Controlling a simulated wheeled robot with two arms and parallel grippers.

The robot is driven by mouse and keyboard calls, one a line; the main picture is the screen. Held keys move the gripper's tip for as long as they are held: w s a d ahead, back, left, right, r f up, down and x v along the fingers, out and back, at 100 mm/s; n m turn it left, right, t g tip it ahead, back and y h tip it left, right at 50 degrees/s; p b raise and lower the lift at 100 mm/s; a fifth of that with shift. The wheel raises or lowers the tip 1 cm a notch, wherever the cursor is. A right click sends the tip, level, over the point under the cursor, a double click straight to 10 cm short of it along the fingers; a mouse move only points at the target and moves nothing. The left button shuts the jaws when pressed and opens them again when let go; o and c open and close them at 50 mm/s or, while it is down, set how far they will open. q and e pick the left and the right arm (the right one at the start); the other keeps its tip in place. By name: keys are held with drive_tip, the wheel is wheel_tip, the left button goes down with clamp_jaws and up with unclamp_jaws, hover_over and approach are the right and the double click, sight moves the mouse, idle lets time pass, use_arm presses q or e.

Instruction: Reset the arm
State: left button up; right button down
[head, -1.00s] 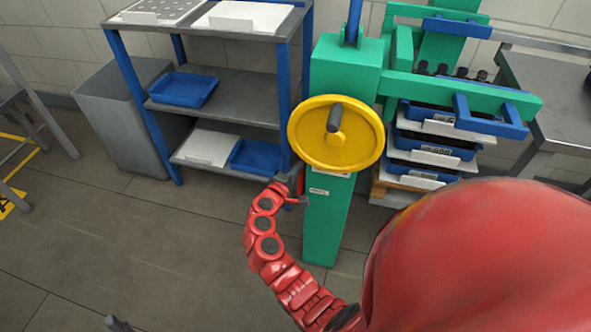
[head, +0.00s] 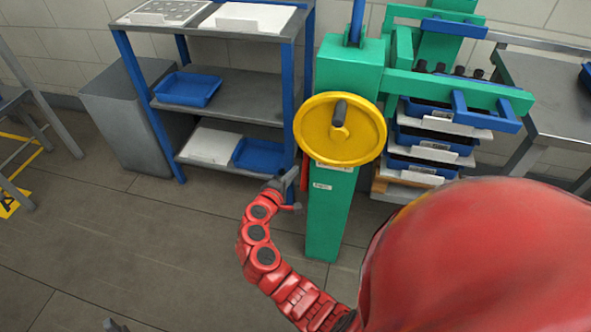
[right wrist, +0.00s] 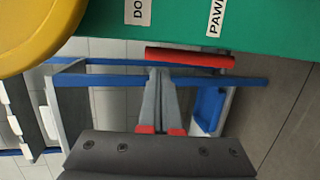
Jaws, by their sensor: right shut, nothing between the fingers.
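My right arm, red and jointed, rises from the bottom of the head view. Its grey right gripper (head: 285,180) is beside the left face of the green column (head: 331,215), below the yellow handwheel (head: 340,130). In the right wrist view, the two grey fingers (right wrist: 158,75) meet at their tips and hold nothing. A red bar (right wrist: 190,57) lies just beyond the tips; I cannot tell whether they touch it. The handwheel also shows there at top left (right wrist: 30,35). A small dark tip at the bottom left edge of the head view may be my left gripper.
A metal shelf (head: 230,90) with blue posts holds blue trays (head: 187,89) and white trays at left. A grey bin (head: 125,115) stands beside it. Stacked blue trays (head: 430,150) and a metal table (head: 555,100) are at right. The floor at left front is clear.

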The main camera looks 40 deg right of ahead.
drive_tip(key=v, duration=0.7)
drive_tip(key=shift+r, duration=0.35)
